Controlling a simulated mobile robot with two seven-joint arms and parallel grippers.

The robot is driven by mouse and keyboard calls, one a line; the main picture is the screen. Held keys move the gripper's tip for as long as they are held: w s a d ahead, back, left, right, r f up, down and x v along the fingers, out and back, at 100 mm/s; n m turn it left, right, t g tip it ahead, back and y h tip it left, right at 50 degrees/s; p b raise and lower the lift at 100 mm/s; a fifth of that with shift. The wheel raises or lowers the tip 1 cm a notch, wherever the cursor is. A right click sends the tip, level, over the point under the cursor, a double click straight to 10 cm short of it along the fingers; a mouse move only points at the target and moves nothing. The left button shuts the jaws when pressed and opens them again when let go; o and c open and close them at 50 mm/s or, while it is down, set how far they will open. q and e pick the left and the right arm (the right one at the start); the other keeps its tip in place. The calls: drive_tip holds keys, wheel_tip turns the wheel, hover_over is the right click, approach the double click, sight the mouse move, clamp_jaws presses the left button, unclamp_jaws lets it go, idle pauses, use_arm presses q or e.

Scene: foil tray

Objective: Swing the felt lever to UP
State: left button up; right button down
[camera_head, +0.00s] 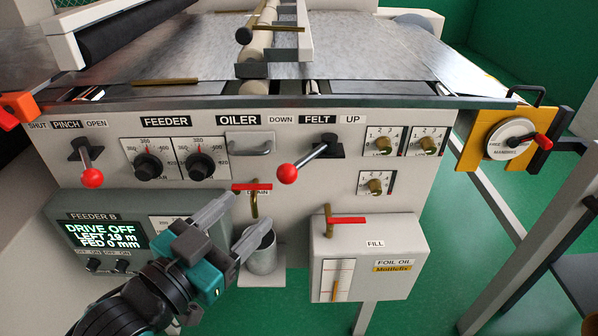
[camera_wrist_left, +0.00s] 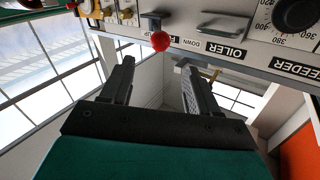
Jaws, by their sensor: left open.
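My left gripper (camera_head: 248,212) is open and empty, below and left of the knob in the head view. In the left wrist view, which shows the panel upside down, the knob (camera_wrist_left: 160,41) appears past the fingertips (camera_wrist_left: 158,64), roughly centred between them and not touching. My right gripper is not in view.
A red-handled drain valve (camera_head: 252,188) and a metal cup (camera_head: 262,252) are close to my left gripper. The pinch lever (camera_head: 92,178) and feeder dials stand left. A foil oil box (camera_head: 365,255) with a red-handled fill valve (camera_head: 347,220) is below right.

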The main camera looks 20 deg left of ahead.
sight(281, 181)
use_arm(q)
drive_tip(key=x, duration=1.2)
drive_tip(key=shift+f, duration=0.1)
clamp_jaws()
idle(0.4)
